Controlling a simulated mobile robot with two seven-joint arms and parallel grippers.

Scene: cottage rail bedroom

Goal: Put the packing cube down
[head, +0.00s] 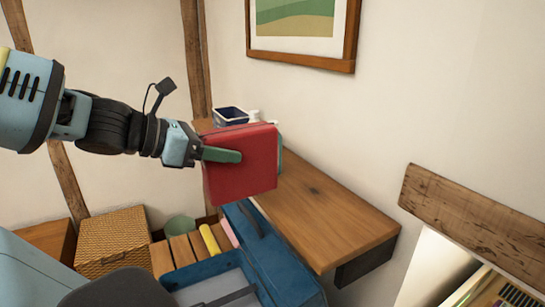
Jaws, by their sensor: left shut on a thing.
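The packing cube (243,168) is a red, box-like pouch with a zip seam along its top. My left gripper (245,156) is shut on it, with one green finger lying across its near face and the other finger showing at its right edge. The cube hangs upright in front of the left part of the wooden desk top (330,212); I cannot tell whether it touches anything below. An open blue suitcase (262,262) stands below the cube, with a grey inside. My right gripper is not in view.
A dark blue bin (230,116) and a small white item stand at the desk's back corner. A woven basket (113,241), a green bowl (180,225) and a slatted wooden surface with a yellow roll (209,239) lie left. The desk's right part is clear. A wooden beam (475,222) is at right.

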